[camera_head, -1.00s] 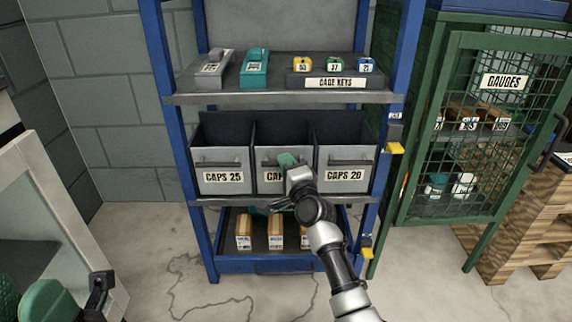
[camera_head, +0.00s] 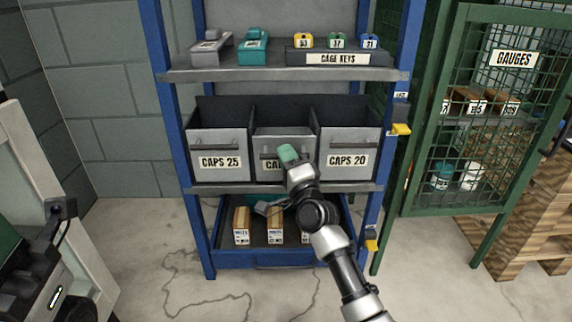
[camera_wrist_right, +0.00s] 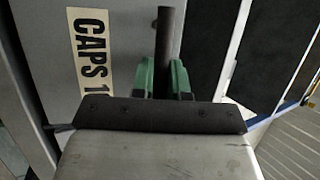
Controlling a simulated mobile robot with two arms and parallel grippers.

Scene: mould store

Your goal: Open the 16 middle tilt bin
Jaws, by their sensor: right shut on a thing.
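The middle tilt bin (camera_head: 263,146) sits between the CAPS 25 bin (camera_head: 204,144) and the CAPS 20 bin (camera_head: 363,143) on the middle shelf. Its front appears tipped slightly outward; how far is hard to tell. My right gripper (camera_head: 287,155) covers part of its label. In the right wrist view the label (camera_wrist_right: 90,60) reads "CAPS 1", with the rest hidden. The green fingertips (camera_wrist_right: 163,82) are shut around the bin's dark handle bar (camera_wrist_right: 166,40). My left gripper's fingertips do not show.
The blue rack (camera_head: 160,120) has a top shelf with CAGE KEYS and a bottom shelf with cartons (camera_head: 275,225). A green mesh GAUGES cage (camera_head: 470,190) stands at right beside wooden pallets (camera_head: 530,215). Open floor lies in front of the rack.

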